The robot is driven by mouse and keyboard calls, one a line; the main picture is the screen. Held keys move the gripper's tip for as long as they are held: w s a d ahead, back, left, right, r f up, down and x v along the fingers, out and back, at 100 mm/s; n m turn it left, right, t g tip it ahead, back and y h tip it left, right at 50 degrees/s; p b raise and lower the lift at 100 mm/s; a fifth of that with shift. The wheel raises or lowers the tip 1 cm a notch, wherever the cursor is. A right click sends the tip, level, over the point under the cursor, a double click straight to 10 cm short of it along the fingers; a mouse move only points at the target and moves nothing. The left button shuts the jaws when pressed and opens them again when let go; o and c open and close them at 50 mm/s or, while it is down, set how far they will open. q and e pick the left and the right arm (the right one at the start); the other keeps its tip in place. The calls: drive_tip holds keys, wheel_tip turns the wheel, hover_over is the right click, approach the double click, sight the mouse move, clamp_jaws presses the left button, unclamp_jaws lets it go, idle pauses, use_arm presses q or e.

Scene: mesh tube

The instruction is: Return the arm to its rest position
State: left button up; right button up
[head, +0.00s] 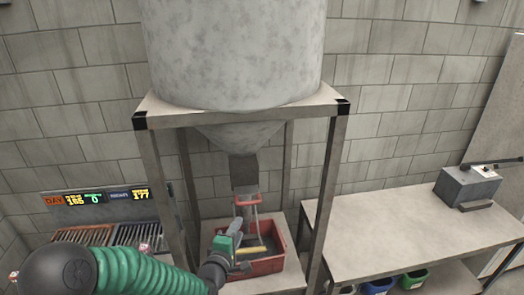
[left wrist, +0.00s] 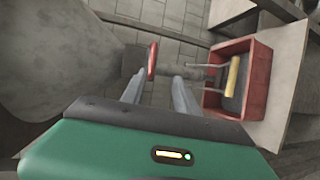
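My left arm, with a green ribbed sleeve, comes in from the lower left of the head view. Its gripper (head: 243,252) is in front of the red crate under the hopper. In the left wrist view the two grey fingers (left wrist: 158,98) stand apart with nothing visible between them. A red handle (head: 247,200) hangs below the hopper's spout; it also shows beyond the fingers in the left wrist view (left wrist: 152,60). My right gripper is not in view.
A large grey hopper (head: 235,50) stands on a metal frame. The red crate (head: 268,266) beneath holds dark material, with a yellow bar (head: 252,250) over it. A table (head: 410,228) at right carries a grey box (head: 468,187). Coloured bins sit below. A display (head: 97,197) and grates are at left.

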use_arm(q)
drive_tip(key=s+a+f+m+g+b, duration=0.1)
drive_tip(key=s+f+m+g+b, duration=0.25)
drive_tip(key=s+f+m, duration=0.35)
drive_tip(key=s+a+f+m+g+b, duration=0.1)
drive_tip(key=s+f+m+g+b, duration=0.3)
drive_tip(key=f, duration=0.5)
drive_tip(key=s+a+f+m+g+y+b, duration=0.1)
drive_tip(key=s+a+f+m+g+b, duration=0.1)
drive_tip(key=s, duration=0.7)
drive_tip(key=s+a+f+m+g+y+b, duration=0.1)
drive_tip(key=s+a+f+m+g+b, duration=0.2)
drive_tip(key=s, duration=0.6)
drive_tip(key=shift+s+a+f+b, duration=0.25)
drive_tip(key=shift+f+b, duration=0.5)
drive_tip(key=shift+b, duration=0.4)
drive_tip(key=shift+d, duration=0.25)
